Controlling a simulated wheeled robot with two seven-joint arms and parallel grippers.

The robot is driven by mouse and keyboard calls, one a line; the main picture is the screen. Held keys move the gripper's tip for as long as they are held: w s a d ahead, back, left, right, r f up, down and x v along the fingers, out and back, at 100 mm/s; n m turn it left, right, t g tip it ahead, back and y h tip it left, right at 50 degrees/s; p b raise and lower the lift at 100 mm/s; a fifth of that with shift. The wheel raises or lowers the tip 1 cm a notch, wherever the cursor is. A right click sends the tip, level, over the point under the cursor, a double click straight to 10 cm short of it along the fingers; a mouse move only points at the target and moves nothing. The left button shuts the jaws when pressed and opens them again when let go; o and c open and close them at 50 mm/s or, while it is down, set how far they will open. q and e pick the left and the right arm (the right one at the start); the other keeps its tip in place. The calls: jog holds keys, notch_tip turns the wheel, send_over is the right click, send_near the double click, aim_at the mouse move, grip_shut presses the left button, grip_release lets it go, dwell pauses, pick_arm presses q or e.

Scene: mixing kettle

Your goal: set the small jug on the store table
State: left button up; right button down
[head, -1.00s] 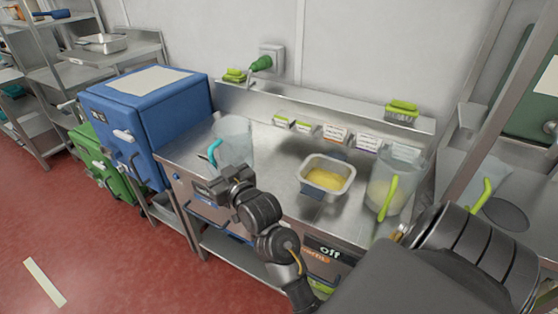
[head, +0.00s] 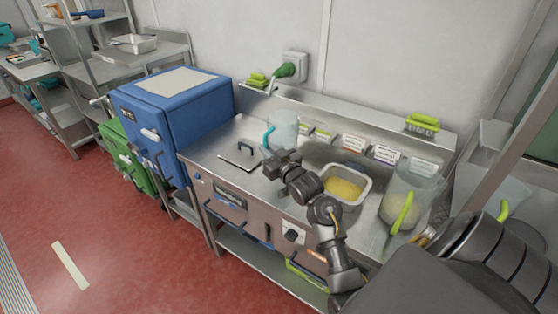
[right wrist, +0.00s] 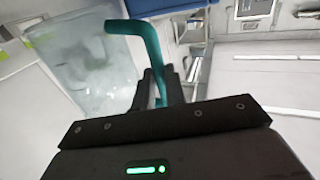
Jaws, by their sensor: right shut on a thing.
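My right gripper (head: 275,157) is shut on the teal handle (head: 268,136) of a clear jug (head: 284,128). The jug is roughly upright over the back of the steel worktop; whether it touches the worktop I cannot tell. In the right wrist view the jug (right wrist: 85,65) fills the upper left, with its handle (right wrist: 142,38) between the fingers (right wrist: 158,90). A steel table (head: 145,55) with a metal pan on it stands at the back left; whether it is the store table I cannot tell. My left gripper is not in view.
A flat lid with a dark handle (head: 243,158) lies at left. A blue box (head: 178,110) stands beyond the worktop's left end.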

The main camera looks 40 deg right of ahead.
jog(key=d+f+p, duration=0.2)
jog(key=d+f, duration=0.1)
jog(key=f, duration=0.4)
jog(key=shift+s, duration=0.25)
jog(key=shift+d+f, duration=0.1)
jog(key=shift+f, duration=0.05)
jog(key=shift+f+b, duration=0.3)
jog(key=shift+f, duration=0.2)
jog(key=shift+s, duration=0.1)
